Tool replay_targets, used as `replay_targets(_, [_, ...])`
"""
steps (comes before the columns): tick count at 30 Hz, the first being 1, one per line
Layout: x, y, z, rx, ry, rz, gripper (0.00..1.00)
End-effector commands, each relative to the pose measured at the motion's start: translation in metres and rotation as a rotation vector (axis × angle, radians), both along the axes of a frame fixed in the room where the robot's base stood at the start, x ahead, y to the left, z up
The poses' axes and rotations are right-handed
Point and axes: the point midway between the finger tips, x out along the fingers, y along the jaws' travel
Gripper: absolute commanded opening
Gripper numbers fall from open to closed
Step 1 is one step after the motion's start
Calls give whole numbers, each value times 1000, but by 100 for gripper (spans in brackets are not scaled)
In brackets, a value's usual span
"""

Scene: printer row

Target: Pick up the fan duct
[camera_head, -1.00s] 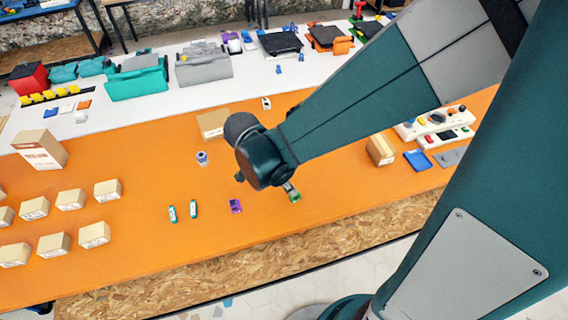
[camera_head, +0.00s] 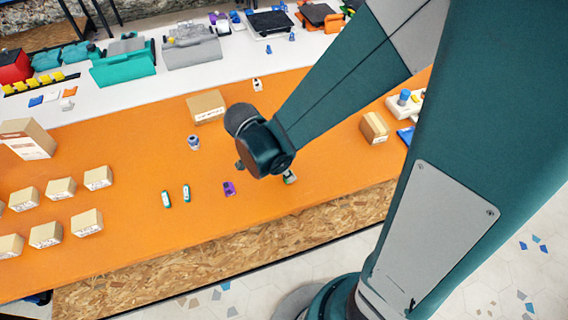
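A small purple printed part (camera_head: 229,188), which may be the fan duct, lies on the orange table near its front edge. Its exact shape is too small to make out. Another small part, pale and dark green (camera_head: 290,178), lies to its right, partly behind my wrist. My arm reaches in from the right, and its dark teal wrist is above the table, up and to the right of the purple part. My gripper (camera_head: 240,166) is mostly hidden by the wrist; only a small dark piece shows, so its opening cannot be seen.
Two small green-and-white items (camera_head: 176,195) lie left of the purple part. A bottle-like item (camera_head: 194,142) and a cardboard box (camera_head: 206,106) stand behind it. Several small cartons (camera_head: 60,188) stand at the left. Another box (camera_head: 374,127) is at the right.

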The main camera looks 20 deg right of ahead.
Motion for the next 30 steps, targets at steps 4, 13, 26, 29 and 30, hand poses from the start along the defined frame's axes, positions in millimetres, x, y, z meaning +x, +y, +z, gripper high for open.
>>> replay_targets(4, [0,-7,-18,0,0,-2,34])
replay_targets(13, [0,-12,-30,0,0,-1,34])
replay_targets(26, [0,-12,-30,0,0,-1,34])
replay_targets(29, [0,-12,-30,0,0,-1,30])
replay_targets(30, [0,-12,-30,0,0,-1,25])
